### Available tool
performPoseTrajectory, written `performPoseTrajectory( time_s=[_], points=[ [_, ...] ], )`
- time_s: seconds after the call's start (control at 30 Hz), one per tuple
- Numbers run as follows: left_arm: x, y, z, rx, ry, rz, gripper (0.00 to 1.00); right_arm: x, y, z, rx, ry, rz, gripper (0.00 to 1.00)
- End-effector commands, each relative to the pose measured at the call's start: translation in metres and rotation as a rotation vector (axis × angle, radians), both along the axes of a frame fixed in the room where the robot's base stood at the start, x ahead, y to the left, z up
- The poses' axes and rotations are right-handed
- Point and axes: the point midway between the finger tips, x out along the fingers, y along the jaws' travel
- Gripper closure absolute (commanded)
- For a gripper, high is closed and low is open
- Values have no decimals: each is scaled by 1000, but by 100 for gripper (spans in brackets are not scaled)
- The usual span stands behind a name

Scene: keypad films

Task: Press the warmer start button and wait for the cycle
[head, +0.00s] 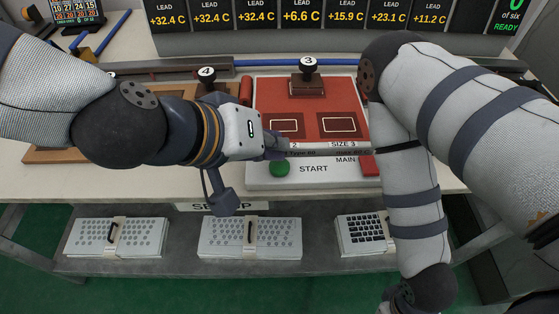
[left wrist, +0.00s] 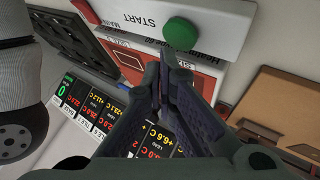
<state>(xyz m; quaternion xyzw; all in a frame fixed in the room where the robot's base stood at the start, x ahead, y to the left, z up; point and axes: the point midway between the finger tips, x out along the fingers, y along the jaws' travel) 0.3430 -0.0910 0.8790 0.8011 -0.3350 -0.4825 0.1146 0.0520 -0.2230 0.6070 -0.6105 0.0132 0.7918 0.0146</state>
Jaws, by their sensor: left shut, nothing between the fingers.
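The warmer (head: 312,180) stands on the bench with a white front strip marked START and MAIN and a red top. Its green START button (head: 279,169) is round and sits at the left of the strip. It also shows near the top of the left wrist view (left wrist: 181,32). My left gripper (head: 281,146) is shut and empty, its fingertips just behind and above the green button in the head view. In the left wrist view, the closed fingers (left wrist: 166,72) point toward the button; whether they touch it cannot be told.
A red MAIN switch (head: 370,166) sits at the right of the strip. Stamp-like handles numbered 3 (head: 308,75) and 4 (head: 208,85) stand behind. Lead temperature displays (head: 330,15) line the back. Keyboards (head: 249,238) lie on the lower shelf. My right arm hangs right of the warmer.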

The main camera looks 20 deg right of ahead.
Motion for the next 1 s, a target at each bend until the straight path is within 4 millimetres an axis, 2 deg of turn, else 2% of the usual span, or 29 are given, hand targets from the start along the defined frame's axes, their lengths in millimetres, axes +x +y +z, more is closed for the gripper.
performPoseTrajectory(
  time_s=[0.2, 1.0],
  points=[
    [0, 0, -8, 0, 3, 0, 100, 0, 0, 0, 0, 2, 0, 100],
    [0, 0, -14, 1, 1, 1, 100, -2, 0, -2, 0, 6, 0, 100]
  ],
)
